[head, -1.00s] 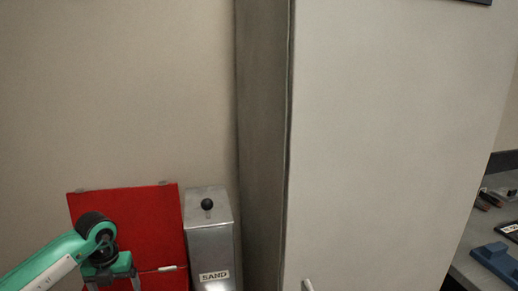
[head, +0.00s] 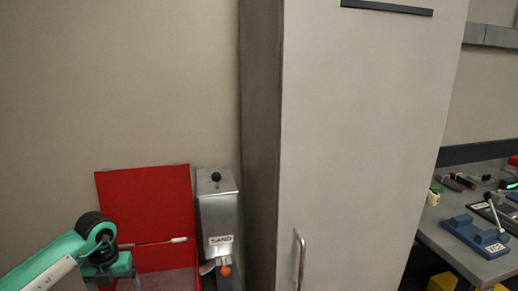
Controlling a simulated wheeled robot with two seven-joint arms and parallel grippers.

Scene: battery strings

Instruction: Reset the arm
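My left arm comes in from the lower left, green with a black wrist joint. My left gripper (head: 112,283) is at the bottom edge, pointing down, in front of the red panel (head: 150,215). Its fingers are cut off by the frame, so I cannot see whether they are open or hold something. My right arm and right gripper are not in view.
A metal box labelled SAND (head: 216,218) with a black knob and an orange ball stands right of the red panel. A tall grey cabinet (head: 360,140) with a handle (head: 299,262) fills the middle. A workbench (head: 445,240) with a blue holder (head: 474,236) is at right.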

